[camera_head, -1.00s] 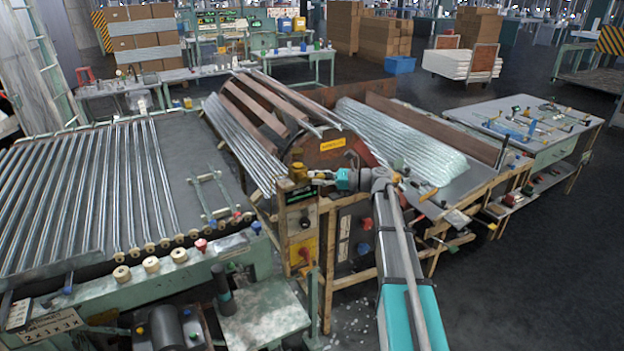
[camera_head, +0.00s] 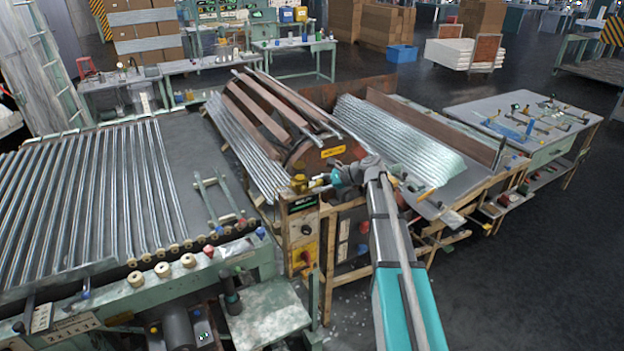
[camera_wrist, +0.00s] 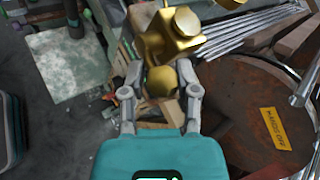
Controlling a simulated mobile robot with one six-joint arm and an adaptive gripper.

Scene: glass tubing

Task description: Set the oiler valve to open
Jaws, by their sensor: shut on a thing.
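The oiler valve is a brass fitting on top of the wooden post of the machine; its body (camera_wrist: 172,35) shows large in the wrist view, and it is small in the head view (camera_head: 299,183). A rounded brass knob (camera_wrist: 161,81) sits below the body in the wrist view. My gripper (camera_wrist: 160,84) has a finger on each side of this knob and is shut on it. In the head view my gripper (camera_head: 322,183) reaches the fitting from the right. The valve's setting cannot be read from these views.
A rusty drum end with a yellow label (camera_wrist: 274,127) is close on the right of my gripper. Glass tubes (camera_head: 245,150) lie behind the fitting. A control panel with a red switch (camera_head: 304,257) is below it. Open floor (camera_head: 500,290) lies at the right.

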